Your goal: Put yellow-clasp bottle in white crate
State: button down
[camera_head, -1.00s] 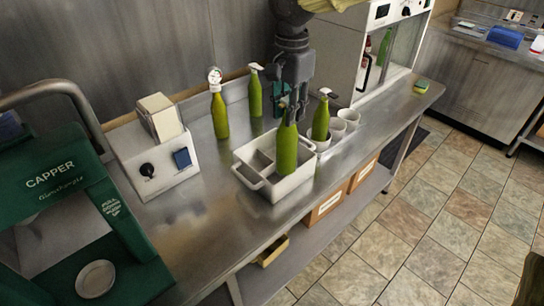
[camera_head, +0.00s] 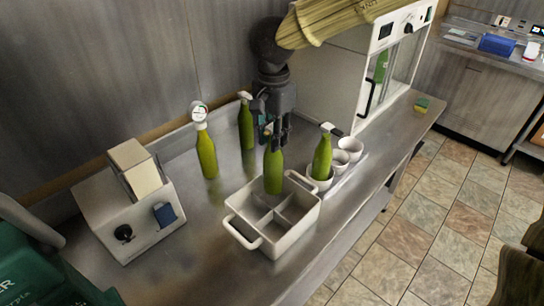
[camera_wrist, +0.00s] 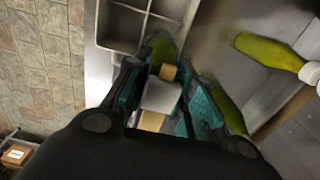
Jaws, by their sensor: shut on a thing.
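My gripper (camera_head: 273,135) points down and is shut on the neck of a green bottle (camera_head: 274,172). The wrist view shows a white top with a yellow clasp (camera_wrist: 168,72) between the fingers, so this is the yellow-clasp bottle. The bottle hangs upright at the back part of the white crate (camera_head: 285,236); I cannot tell whether its base is inside a compartment or above it. The crate has several compartments, and the visible front ones are empty. In the wrist view the crate (camera_wrist: 140,45) lies at the top, beside the bottle's body.
Green bottles stand behind the crate, one (camera_head: 207,155) at left and one (camera_head: 245,128) near my arm. Another bottle (camera_head: 322,155) stands among white cups (camera_head: 350,146) to the right. A control box (camera_head: 135,215) is at left. A white cabinet (camera_head: 335,75) stands behind right.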

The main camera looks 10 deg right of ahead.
jog(key=shift+f, duration=2.5)
jog(key=shift+p, duration=0.35)
jog(key=c, duration=1.2)
grip_release()
jog(key=shift+f, duration=0.15)
notch_tip(320, 180, up, 12)
jog(key=shift+r+b, duration=0.15)
jog(key=shift+b, duration=0.55)
